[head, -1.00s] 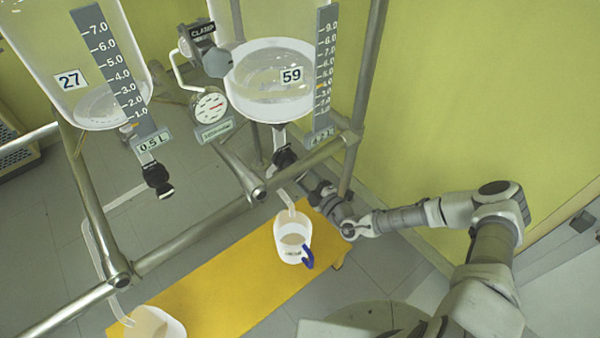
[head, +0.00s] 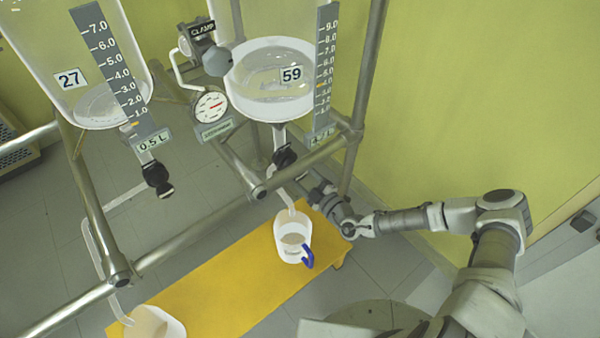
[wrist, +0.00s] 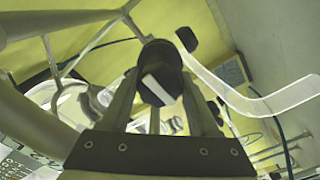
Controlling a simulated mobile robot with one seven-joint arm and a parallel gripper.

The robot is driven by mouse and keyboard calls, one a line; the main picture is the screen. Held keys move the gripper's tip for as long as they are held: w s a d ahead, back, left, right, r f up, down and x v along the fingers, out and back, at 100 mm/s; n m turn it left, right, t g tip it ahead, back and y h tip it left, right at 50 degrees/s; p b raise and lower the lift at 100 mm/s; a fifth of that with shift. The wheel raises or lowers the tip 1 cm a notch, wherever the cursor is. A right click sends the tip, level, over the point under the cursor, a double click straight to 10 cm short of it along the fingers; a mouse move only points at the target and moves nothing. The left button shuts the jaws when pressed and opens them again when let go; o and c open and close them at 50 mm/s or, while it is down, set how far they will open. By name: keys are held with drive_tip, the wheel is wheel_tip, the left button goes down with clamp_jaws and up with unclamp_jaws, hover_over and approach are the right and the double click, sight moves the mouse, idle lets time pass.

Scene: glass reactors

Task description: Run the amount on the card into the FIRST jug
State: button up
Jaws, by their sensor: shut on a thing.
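Glass vessel 59 (head: 270,92) holds clear liquid, with an upright scale strip (head: 325,75) and a small card (head: 322,136) whose figure is too small to read surely. Under it is a black valve (head: 284,157). My gripper is behind the frame below the vessel, its fingertips partly hidden in the head view. In the wrist view my gripper (wrist: 162,90) is shut on the black valve knob (wrist: 158,62), which has a white stripe. A white jug (head: 292,240) with a blue handle stands under the outlet tube (head: 287,200), with some liquid inside. Its label is unreadable.
Vessel 27 (head: 85,95) at the left has a scale, a 0.5 L card (head: 152,140) and a black valve (head: 158,178). Another white jug (head: 155,325) stands at the lower left. Both jugs are on a yellow bench (head: 215,293). Metal frame bars (head: 195,235) surround the vessels.

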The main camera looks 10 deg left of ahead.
drive_tip(key=o, duration=1.4)
drive_tip(key=shift+s, duration=0.1)
drive_tip(key=p+v, duration=0.2)
drive_tip(key=v, duration=1.5)
drive_tip(key=shift+s+d, duration=0.15)
